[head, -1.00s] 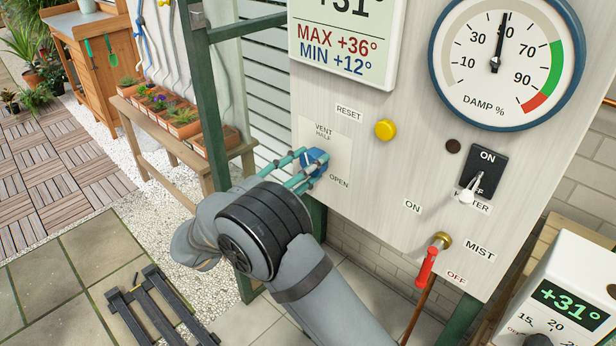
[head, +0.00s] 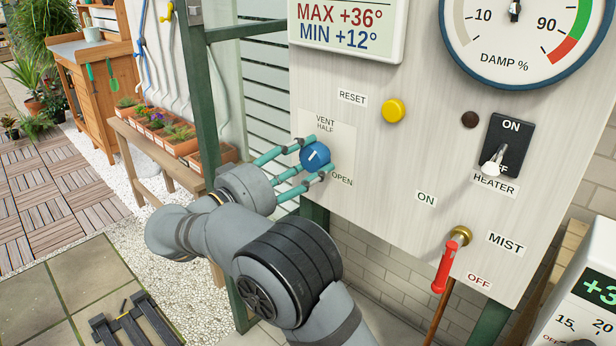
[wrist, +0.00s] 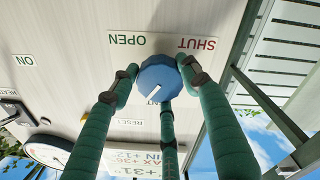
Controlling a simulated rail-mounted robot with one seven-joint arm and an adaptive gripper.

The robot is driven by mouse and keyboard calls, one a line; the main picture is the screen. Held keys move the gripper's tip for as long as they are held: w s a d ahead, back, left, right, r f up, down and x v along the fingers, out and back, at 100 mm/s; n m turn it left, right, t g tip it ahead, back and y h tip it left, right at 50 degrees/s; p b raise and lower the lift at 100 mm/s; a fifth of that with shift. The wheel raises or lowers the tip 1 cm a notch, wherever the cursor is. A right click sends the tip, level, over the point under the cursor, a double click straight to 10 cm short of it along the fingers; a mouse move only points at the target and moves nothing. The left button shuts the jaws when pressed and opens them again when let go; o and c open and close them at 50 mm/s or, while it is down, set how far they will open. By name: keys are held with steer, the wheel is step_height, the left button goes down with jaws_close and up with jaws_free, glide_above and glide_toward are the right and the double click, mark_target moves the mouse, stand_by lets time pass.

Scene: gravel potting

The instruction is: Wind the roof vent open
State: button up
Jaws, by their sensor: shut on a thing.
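The vent knob (head: 316,156) is round and blue with a white mark, on the pale control panel (head: 385,165). The label above it reads VENT HALF, and OPEN stands at its lower right. The mark slants up and to the right, a little to the OPEN side of HALF. My gripper (head: 304,161) has its teal fingers closed around the knob's rim. In the wrist view the knob (wrist: 160,76) sits between three fingers, with OPEN and SHUT upside down beyond it. SHUT is hidden in the head view.
On the panel are a yellow RESET button (head: 393,110), a HEATER switch (head: 504,146) and a red MIST lever (head: 447,266). A green post (head: 202,95) stands close left of the knob. A bench with planted pots (head: 155,140) is farther left.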

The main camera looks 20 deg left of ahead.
steer(key=m+b, duration=0.3)
steer(key=f+m+b, duration=0.1)
steer(key=m+b, duration=0.2)
steer(key=shift+f, duration=0.1)
steer(key=m+b, duration=0.2)
steer(key=m, duration=0.1)
steer(key=shift+g+b, duration=0.3)
steer(key=shift+b, duration=0.05)
steer(key=shift+r+m+b, duration=0.3)
steer(key=shift+m+b, duration=0.4)
steer(key=shift+m, duration=0.4)
steer(key=o, duration=1.1)
steer(key=shift+a+r, duration=0.1)
steer(key=shift+r, duration=0.05)
steer(key=shift+o, duration=0.2)
